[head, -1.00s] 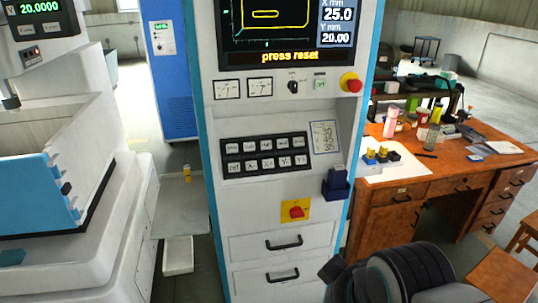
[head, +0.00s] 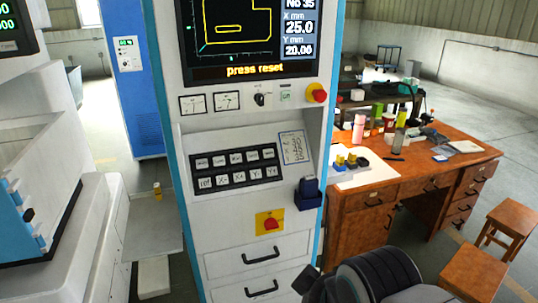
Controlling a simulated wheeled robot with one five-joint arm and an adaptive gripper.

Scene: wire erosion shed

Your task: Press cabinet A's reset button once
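A tall white cabinet (head: 222,133) with blue edges stands in the middle of the head view. Its letter is not readable. Its screen (head: 240,35) shows "press reset" in yellow. Labels there are too small to read. A black keypad (head: 236,167) and a red switch (head: 270,224) on a yellow plate sit lower. My gripper's fingers are not visible; only a dark part of my arm shows at the bottom.
A wooden desk (head: 440,176) with cups, bottles and tools stands to the right, with stools (head: 508,228) in front. A white machine (head: 75,225) stands left. A dark blue holder (head: 308,194) sticks out of the cabinet's right side.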

